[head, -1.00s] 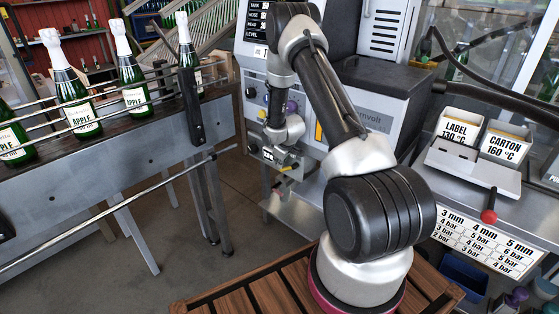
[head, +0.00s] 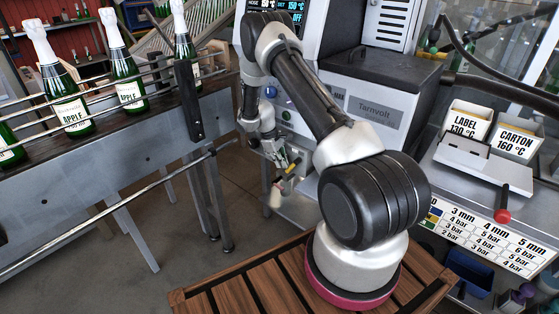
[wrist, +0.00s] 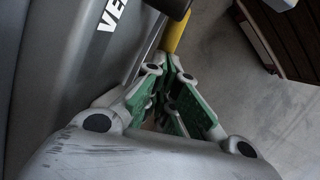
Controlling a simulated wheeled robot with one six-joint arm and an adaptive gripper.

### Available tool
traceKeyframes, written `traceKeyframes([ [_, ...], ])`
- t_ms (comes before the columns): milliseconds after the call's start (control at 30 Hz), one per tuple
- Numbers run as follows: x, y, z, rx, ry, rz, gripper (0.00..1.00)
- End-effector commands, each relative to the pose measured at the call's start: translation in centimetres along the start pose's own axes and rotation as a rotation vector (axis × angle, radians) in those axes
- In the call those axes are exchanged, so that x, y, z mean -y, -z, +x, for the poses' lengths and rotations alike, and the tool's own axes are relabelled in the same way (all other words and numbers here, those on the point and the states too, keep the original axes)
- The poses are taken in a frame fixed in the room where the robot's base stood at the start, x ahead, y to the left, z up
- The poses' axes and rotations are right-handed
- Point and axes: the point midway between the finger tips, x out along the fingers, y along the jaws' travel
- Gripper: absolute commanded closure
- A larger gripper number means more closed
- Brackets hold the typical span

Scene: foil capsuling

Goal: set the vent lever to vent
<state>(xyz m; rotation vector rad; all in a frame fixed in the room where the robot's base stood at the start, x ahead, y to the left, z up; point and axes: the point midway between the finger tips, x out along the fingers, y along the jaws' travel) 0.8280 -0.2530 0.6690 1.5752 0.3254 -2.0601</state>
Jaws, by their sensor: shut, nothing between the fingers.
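The vent lever (wrist: 177,36) shows in the wrist view as a yellow piece with a dark end, beside a grey panel with the cut-off white letters "VE" (wrist: 112,14). My gripper (wrist: 172,74) has its green-padded fingers close together and empty. Its tips lie just short of the yellow piece; I cannot tell whether they touch it. In the head view my gripper (head: 284,163) is low at the front of the grey machine, close to a small yellow piece (head: 291,175). The lever's pivot and full setting are hidden.
The grey Tarnvolt machine (head: 385,105) stands behind my arm. A conveyor with green bottles (head: 68,100) and rails runs along the left. A pale cylindrical piece (head: 277,195) hangs below my gripper. Label and carton boxes (head: 468,122) and a red-knobbed lever (head: 502,215) are at right.

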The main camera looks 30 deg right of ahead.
Motion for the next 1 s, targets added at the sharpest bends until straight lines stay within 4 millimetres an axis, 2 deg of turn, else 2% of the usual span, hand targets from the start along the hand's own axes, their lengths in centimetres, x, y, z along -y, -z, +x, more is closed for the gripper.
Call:
traceKeyframes([
  [300, 0.3, -0.1, 1.3, 0.158, 0.031, -0.029, 1.00],
  [1000, 0.7, -0.7, 2.8, 0.162, 0.031, -0.030, 1.00],
])
